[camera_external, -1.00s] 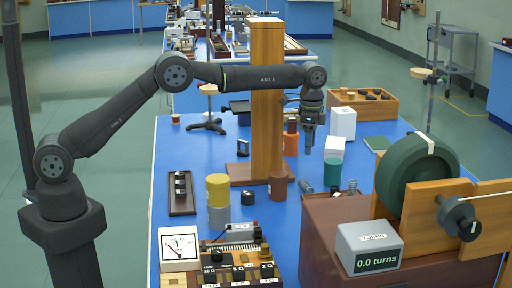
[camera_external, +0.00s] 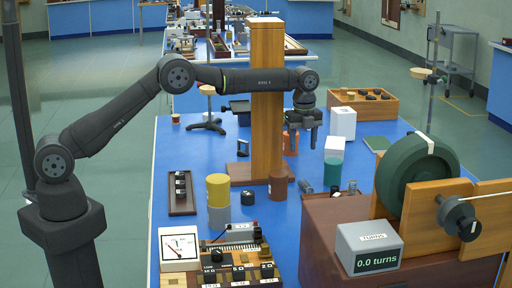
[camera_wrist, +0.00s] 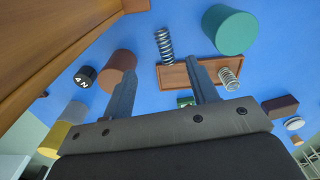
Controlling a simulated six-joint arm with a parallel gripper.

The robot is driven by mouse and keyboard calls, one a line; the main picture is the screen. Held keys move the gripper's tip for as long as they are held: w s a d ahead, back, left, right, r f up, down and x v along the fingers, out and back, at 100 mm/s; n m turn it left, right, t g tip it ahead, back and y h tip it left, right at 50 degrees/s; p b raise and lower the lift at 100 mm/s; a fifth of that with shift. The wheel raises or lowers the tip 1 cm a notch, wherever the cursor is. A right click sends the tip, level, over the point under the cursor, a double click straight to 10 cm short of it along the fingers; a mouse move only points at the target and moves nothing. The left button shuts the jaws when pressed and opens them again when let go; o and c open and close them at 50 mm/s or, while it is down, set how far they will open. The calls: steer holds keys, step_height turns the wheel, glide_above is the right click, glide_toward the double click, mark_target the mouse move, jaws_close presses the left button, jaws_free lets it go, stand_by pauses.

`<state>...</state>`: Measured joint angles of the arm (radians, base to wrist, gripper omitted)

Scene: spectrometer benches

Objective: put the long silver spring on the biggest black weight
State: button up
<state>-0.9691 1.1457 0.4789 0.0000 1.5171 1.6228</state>
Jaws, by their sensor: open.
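My gripper (camera_external: 303,140) is open and empty, high above the blue bench beside the wooden post. Its two fingers show apart in the wrist view (camera_wrist: 162,78). A longer, dark grey metallic coil spring (camera_wrist: 164,45) lies near the wooden tray, beyond the fingers. A shorter, paler silver coil spring (camera_wrist: 229,78) is at the tray's right end. A black weight (camera_wrist: 84,77) with white marks stands left of the fingers. In the external view a black weight (camera_external: 248,198) stands alone beside the yellow-topped cylinder. Which black weight is biggest, I cannot tell.
The wooden post (camera_external: 266,100) rises close left of my gripper. A brown cylinder (camera_wrist: 117,65) and a green cylinder (camera_wrist: 231,30) stand near the springs. A dark tray (camera_external: 190,210) holds several black pieces. The large green wheel (camera_external: 415,180) stands at the right.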

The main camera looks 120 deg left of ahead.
mark_target(303, 180)
steer(key=f, duration=1.3)
steer(key=shift+w+a, duration=0.1)
steer(key=shift+w, duration=0.1)
steer(key=c, duration=1.1)
steer(key=shift+r, duration=0.1)
steer(key=shift+c, duration=0.2)
